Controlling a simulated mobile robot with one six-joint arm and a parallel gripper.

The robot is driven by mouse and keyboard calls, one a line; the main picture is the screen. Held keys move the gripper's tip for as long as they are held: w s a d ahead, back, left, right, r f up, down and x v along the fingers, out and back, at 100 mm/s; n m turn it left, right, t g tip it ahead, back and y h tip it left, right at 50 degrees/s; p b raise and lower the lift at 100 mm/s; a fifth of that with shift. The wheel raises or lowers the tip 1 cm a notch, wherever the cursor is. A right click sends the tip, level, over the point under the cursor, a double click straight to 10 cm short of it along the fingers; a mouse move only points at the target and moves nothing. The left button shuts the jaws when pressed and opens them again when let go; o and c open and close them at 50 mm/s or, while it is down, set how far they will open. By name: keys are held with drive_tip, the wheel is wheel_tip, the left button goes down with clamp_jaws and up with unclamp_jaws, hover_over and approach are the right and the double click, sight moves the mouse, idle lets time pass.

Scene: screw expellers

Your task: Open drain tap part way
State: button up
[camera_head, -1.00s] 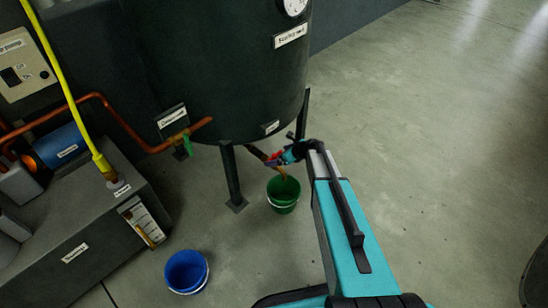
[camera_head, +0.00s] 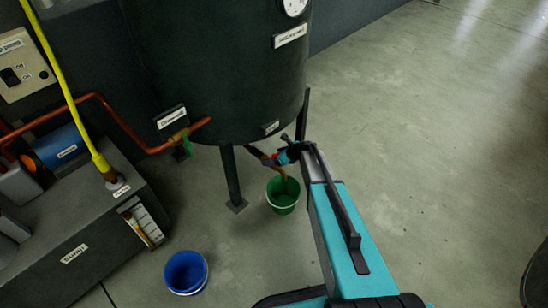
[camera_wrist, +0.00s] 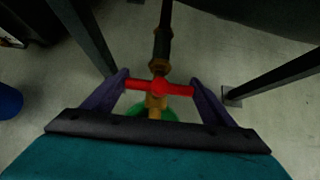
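The drain tap has a red handle (camera_wrist: 160,88) on a brass body (camera_wrist: 156,104), at the end of a dark pipe (camera_wrist: 163,42) under the tank. In the wrist view the handle lies crosswise between the two fingers of my gripper (camera_wrist: 160,85), with its ends against them. In the head view my gripper (camera_head: 275,158) is at the tap below the tank, and hides part of it. A green bucket (camera_head: 283,196) stands on the floor below the tap. A brownish spout or stream shows between tap and bucket; I cannot tell which.
The large dark tank (camera_head: 215,70) stands on legs (camera_head: 231,178) close to my gripper. A blue bucket (camera_head: 186,272) stands at the lower left. A green-handled valve (camera_head: 186,144) is on the copper pipe (camera_head: 140,137).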

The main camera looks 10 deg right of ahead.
drive_tip(key=shift+a, duration=0.15)
drive_tip(key=shift+c, duration=0.6)
drive_tip(key=shift+n+y, duration=0.3)
drive_tip(key=shift+n, duration=0.1)
drive_tip(key=n+g+y+p, duration=0.2)
drive_tip(key=n+g+p, duration=0.1)
drive_tip(key=n, duration=0.1)
drive_tip(key=shift+w+r, duration=0.1)
drive_tip(key=shift+w, duration=0.05)
drive_tip(key=n+g+y+p, duration=0.1)
drive_tip(key=n+g, duration=0.1)
drive_tip(key=n, duration=0.1)
drive_tip(key=shift+p, duration=0.35)
drive_tip(key=shift+n, duration=0.4)
drive_tip(key=shift+s+g, duration=0.3)
drive_tip(key=shift+g, duration=0.1)
